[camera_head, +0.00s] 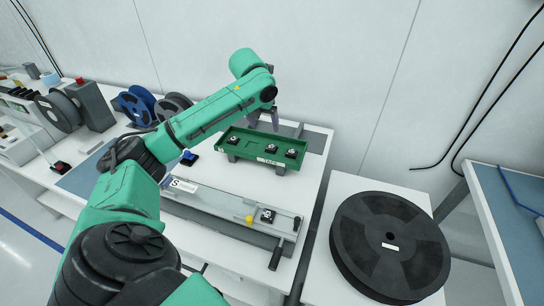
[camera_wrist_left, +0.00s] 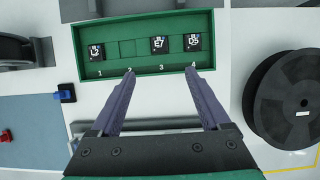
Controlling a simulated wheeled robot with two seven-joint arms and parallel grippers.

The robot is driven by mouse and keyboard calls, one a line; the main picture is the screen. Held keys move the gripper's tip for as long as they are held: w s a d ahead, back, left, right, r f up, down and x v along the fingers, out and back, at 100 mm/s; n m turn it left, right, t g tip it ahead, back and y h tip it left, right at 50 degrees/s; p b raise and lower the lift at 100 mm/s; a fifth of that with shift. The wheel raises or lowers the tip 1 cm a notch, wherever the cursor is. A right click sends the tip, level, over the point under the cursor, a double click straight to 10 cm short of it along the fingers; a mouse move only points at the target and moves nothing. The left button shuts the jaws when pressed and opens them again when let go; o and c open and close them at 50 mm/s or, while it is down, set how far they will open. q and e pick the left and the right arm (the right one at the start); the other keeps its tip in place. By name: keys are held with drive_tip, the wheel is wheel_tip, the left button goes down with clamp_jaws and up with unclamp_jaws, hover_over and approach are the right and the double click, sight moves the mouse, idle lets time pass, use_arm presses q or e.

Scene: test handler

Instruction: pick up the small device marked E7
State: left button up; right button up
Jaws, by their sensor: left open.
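The device marked E7 (camera_wrist_left: 159,45) is a small black square with white lettering. It sits in slot 3 of the green tray (camera_wrist_left: 120,75), between empty slot 2 and the device D5 (camera_wrist_left: 193,42) in slot 4. Device L3 (camera_wrist_left: 96,52) is in slot 1. In the head view, E7 (camera_head: 271,149) shows as the middle device in the tray, its label too small to read. My left gripper (camera_wrist_left: 161,72) is open and empty. Its purple fingers are above the tray's near edge, with E7 in line between the fingertips and beyond them. My right gripper is not in view.
A grey fixture with a yellow knob (camera_head: 249,219) and a black device (camera_head: 268,215) stands in front of the tray. A large black reel (camera_head: 390,245) is at the right. A blue-and-black part (camera_head: 189,158) lies left of the tray. A wall is behind.

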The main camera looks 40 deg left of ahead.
use_arm(q)
drive_tip(key=p, duration=0.2)
approach(271, 148)
drive_tip(key=p+x, duration=0.2)
drive_tip(key=x, duration=0.5)
drive_tip(key=shift+w+a+f, duration=0.1)
drive_tip(key=shift+f, duration=0.05)
drive_tip(key=shift+w+f, duration=0.15)
drive_tip(key=shift+f, duration=0.2)
clamp_jaws()
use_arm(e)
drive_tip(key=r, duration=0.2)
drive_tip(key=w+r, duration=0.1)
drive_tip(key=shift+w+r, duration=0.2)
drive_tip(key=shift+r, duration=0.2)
